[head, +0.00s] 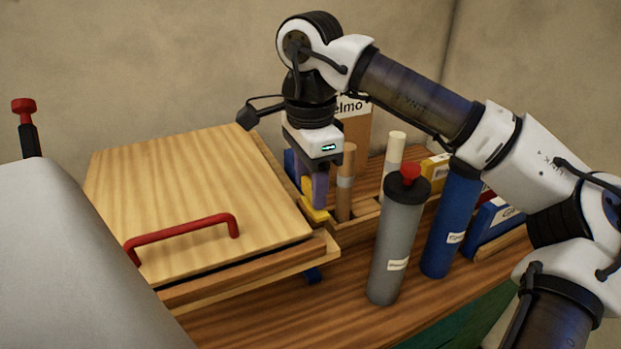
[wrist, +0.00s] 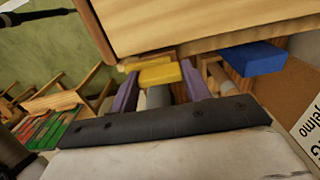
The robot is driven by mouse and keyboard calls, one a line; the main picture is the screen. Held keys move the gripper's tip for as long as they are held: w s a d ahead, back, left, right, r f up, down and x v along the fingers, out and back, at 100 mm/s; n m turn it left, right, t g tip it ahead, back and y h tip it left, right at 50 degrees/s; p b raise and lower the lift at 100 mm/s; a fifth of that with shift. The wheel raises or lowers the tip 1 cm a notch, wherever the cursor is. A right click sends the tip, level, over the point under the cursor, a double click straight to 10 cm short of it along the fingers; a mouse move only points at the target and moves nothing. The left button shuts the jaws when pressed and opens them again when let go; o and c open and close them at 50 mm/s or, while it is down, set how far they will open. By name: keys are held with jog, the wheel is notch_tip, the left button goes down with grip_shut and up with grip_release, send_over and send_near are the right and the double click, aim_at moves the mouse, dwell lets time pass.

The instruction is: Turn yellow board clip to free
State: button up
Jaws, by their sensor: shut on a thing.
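The yellow board clip (head: 316,215) is at the right edge of the wooden board (head: 190,195), low beside it. It also shows in the wrist view (wrist: 160,74) between my purple fingers. My gripper (head: 319,194) points down over the clip and is shut on it; the gripper also shows in the wrist view (wrist: 160,88). The fingers hide part of the clip, so its exact turn is hard to tell. A blue clip (wrist: 253,58) shows by the board's edge in the wrist view.
A red handle (head: 185,232) stands on the board. Right of my gripper are a brown stick (head: 345,185), a pale stick (head: 394,150), a grey tube with a red knob (head: 395,250) and a blue tube (head: 450,220). Bare bench (head: 330,315) shows in front.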

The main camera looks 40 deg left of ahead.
aim_at(310, 183)
jog(key=shift+o, duration=0.2)
jog(key=shift+c, duration=0.2)
jog(key=o, duration=1)
jog(key=shift+r, duration=0.1)
notch_tip(310, 183, up, 14)
jog(key=shift+p, duration=0.4)
